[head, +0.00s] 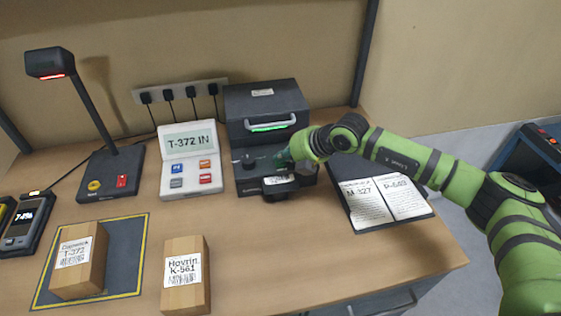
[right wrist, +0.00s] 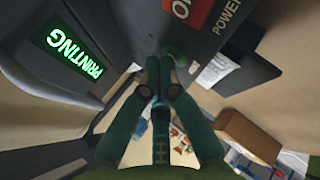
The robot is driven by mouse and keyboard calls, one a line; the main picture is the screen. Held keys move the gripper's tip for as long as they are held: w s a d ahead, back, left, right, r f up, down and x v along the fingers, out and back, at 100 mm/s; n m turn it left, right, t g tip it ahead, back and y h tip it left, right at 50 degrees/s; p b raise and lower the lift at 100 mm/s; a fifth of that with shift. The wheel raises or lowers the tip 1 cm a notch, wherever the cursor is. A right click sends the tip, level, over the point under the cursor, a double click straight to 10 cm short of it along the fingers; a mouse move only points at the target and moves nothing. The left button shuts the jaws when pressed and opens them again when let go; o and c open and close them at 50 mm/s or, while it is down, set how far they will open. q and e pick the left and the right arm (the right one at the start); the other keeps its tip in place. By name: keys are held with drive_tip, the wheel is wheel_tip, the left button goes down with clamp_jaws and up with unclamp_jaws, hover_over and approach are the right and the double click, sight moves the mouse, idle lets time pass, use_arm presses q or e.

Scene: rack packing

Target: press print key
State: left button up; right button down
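The dark printer (head: 265,108) stands at the back of the desk. In the right wrist view its green display (right wrist: 68,52) reads PRINTING. A round green key (right wrist: 176,56) lies just beyond my right fingertips; whether they touch it I cannot tell. My right gripper (head: 284,160) is over the printer's front panel, and in the right wrist view its fingers (right wrist: 159,66) are together with nothing between them. A white label (head: 279,181) shows at the printer's front. The red ON switch (right wrist: 186,8) is beside the word POWER. My left gripper is out of view.
A console (head: 187,172) reading T-372 IN stands left of the printer, with a scanner lamp (head: 110,172) farther left. Boxes T-372 (head: 80,262) and K-561 (head: 186,285) stand in front. An open binder (head: 372,200) lies right. The desk's front right is clear.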

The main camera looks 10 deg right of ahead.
sight(284, 164)
drive_tip(key=shift+r+p, duration=0.55)
drive_tip(key=shift+r, duration=0.15)
drive_tip(key=shift+r+p, duration=1.7)
drive_tip(key=shift+r, duration=0.9)
drive_tip(key=shift+s+f, duration=0.1)
drive_tip(key=shift+f, duration=0.05)
